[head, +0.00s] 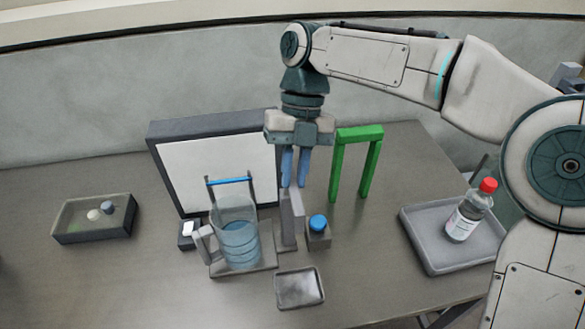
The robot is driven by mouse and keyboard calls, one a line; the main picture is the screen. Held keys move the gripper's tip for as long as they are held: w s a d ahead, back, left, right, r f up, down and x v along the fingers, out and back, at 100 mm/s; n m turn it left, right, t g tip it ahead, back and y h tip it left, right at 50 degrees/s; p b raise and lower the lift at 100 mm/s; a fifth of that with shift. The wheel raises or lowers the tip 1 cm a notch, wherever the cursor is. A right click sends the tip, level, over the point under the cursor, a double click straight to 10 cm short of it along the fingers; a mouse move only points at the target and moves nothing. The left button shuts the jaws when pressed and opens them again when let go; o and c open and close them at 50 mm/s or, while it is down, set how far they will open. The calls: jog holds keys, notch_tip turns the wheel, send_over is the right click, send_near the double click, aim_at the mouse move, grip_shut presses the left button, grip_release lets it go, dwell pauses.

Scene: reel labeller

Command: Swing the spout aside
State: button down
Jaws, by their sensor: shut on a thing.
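My gripper (295,184) points straight down in the head view, with its two blue fingers shut at the top of a grey upright piece. This piece looks like the spout (293,210); its exact grip is hard to see at this size. It stands just right of a clear jug (241,240) with a grey handle and bluish contents. The jug sits on a grey base plate (259,262). A small block with a blue round knob (318,223) stands close on the right of the spout.
A framed white panel (185,170) stands behind the jug. A green arch (358,134) stands right of my gripper. A tray (425,252) with a red-capped bottle (467,214) is at right. A small dish (299,288) lies in front.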

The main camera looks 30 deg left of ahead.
jog(key=c, duration=1.4)
grip_release()
jog(key=p+v, duration=0.3)
jog(key=v, duration=1.1)
jog(key=shift+p, duration=0.35)
jog(key=shift+w, duration=0.1)
